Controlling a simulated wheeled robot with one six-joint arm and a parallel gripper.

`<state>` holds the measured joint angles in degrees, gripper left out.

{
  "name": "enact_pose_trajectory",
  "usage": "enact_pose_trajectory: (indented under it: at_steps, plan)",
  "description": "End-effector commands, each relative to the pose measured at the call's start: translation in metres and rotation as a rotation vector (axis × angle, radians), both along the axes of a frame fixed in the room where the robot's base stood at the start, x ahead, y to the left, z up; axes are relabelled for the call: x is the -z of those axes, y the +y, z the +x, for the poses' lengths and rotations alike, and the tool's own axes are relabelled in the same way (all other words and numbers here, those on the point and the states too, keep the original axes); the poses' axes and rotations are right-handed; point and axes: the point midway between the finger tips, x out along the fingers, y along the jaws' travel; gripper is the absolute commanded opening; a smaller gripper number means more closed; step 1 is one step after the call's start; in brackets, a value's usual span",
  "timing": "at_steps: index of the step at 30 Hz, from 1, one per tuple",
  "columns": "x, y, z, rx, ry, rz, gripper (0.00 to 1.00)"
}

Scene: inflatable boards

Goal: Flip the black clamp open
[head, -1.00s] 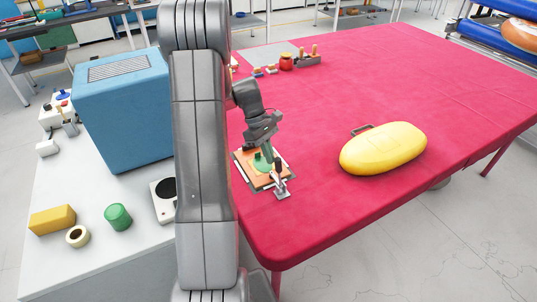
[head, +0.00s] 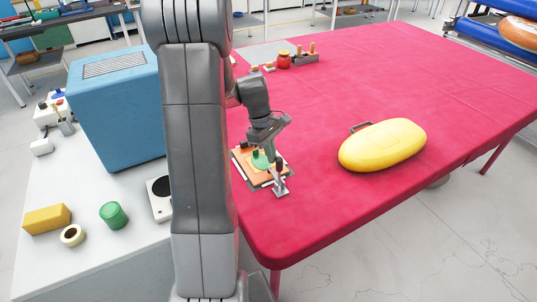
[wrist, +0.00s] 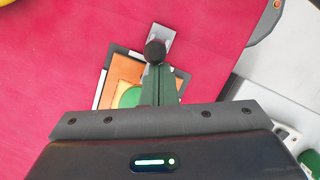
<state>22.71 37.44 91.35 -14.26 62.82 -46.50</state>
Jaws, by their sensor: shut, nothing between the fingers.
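The clamp (head: 280,188) stands at the near right edge of a small layered board stack (head: 247,175) on the red table. Its metal base (wrist: 160,33) and round black handle end (wrist: 155,50) show in the wrist view. The handle looks roughly upright. My gripper (head: 271,157) points down over the stack, right beside the handle. In the wrist view its greenish fingers (wrist: 158,70) are together and empty, with tips close to the black end. I cannot tell whether they touch it. A green round piece (wrist: 131,96) on the stack is partly hidden by my gripper.
A yellow inflated pod (head: 382,146) with a handle lies to the right. Small tools and a red jar (head: 283,60) stand farther back. A blue box (head: 118,105) and a green cylinder (head: 113,215) are on the white bench at left. The red table between stack and pod is clear.

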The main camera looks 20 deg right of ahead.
Motion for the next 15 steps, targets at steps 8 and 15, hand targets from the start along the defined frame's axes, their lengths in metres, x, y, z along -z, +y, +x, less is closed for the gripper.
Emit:
enact_pose_trajectory:
  at_steps: [8, 15]
  plan:
    - [0.0, -0.002, -0.022, 0.003, -0.22, 0.015, 0.0]
    - [0.003, -0.004, -0.044, 0.004, -0.404, 0.028, 0.0]
